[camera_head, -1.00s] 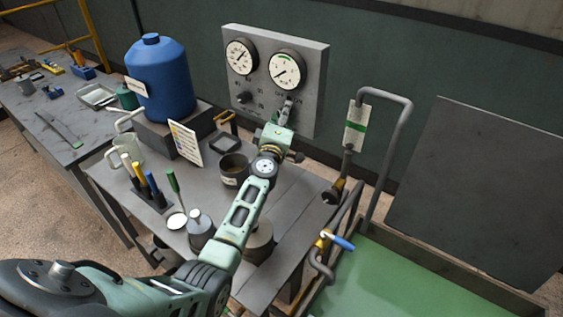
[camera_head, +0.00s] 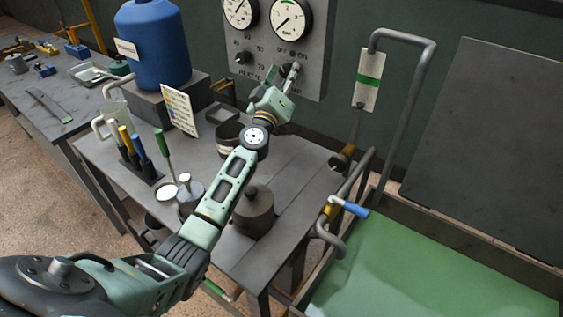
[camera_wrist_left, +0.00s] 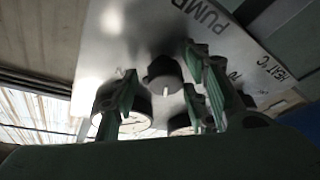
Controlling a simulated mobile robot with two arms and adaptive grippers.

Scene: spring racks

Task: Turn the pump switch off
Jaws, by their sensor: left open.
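The pump switch (camera_wrist_left: 163,76) is a round black knob with a pale pointer mark on the grey control panel (camera_head: 262,62). In the left wrist view it sits between my open fingers, near the printed word PUMP. Whether the fingers touch it I cannot tell. In the head view my left gripper (camera_head: 284,76) is at the panel's lower right, over the switch and largely hiding it. My right gripper is not in view.
Two gauges, one left (camera_head: 239,10) and one right (camera_head: 290,18), sit above, and the heat knob (camera_head: 243,58) is left of my gripper. Below my arm, the workbench (camera_head: 300,185) holds a blue tank (camera_head: 152,45), a tool holder (camera_head: 140,168) and several pots. A green-floored tank (camera_head: 430,265) stands right.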

